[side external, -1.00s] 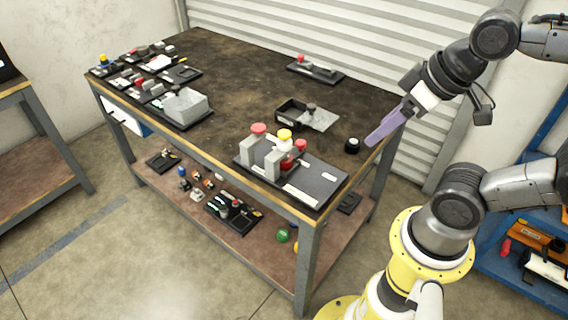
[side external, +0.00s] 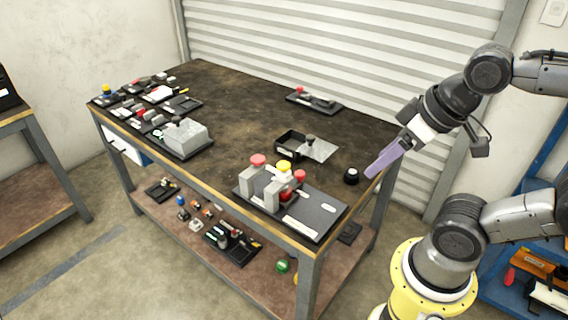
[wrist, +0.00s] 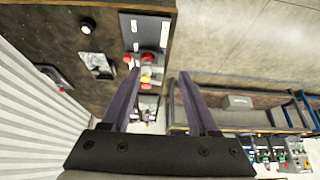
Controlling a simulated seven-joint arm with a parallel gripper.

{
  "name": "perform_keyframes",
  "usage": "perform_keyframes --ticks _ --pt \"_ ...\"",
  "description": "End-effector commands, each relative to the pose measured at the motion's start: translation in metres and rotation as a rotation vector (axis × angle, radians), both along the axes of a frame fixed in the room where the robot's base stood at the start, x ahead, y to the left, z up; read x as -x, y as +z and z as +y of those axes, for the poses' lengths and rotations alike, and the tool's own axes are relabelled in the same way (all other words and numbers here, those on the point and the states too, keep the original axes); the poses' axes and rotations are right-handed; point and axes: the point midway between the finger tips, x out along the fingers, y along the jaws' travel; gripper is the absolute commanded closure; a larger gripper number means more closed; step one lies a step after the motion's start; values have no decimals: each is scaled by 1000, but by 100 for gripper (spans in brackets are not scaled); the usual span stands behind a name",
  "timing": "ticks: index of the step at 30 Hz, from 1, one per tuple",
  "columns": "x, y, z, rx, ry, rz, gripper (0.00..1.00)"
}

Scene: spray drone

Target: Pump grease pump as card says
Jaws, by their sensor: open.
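A dark base plate (side external: 318,207) sits at the table's near right corner, carrying grey blocks (side external: 262,187) with red and yellow round caps (side external: 284,166) and a white label strip (side external: 301,226). The capped unit also shows in the wrist view (wrist: 147,72). I cannot tell which part is the grease pump, and no readable card shows. My gripper (side external: 384,164) has purple fingers and hangs near the table's right edge, beside a black round knob (side external: 351,176). In the wrist view my gripper (wrist: 159,84) is open, with nothing held between its fingers.
A grey metal-topped box (side external: 186,136) and several small units stand at the left. An open black tray (side external: 291,146) and a red-knobbed plate (side external: 315,102) lie farther back. The table's middle is clear. A lower shelf (side external: 270,245) holds loose parts.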

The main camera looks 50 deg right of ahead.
Motion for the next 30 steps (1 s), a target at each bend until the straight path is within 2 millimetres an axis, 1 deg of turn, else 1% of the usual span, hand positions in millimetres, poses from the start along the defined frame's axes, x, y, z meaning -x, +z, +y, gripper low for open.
perform_keyframes --ticks 1,4,6,8,9,11,14,18,21,25,30 --pt "0 0 0 -4 -7 0 51" --pt "1 -1 0 -28 -53 6 69" --pt "3 0 0 -61 -116 16 81" --pt "2 6 0 -101 -191 12 92" --pt "0 13 0 -131 -247 8 99" --pt "-6 25 0 -180 -341 9 100" --pt "-22 43 -1 -259 -508 33 100" --pt "-54 66 -3 -355 -751 80 100" --pt "-80 77 -6 -406 -911 115 100" --pt "-114 84 -10 -450 -1095 159 100" --pt "-160 81 -16 -477 -1296 214 100"
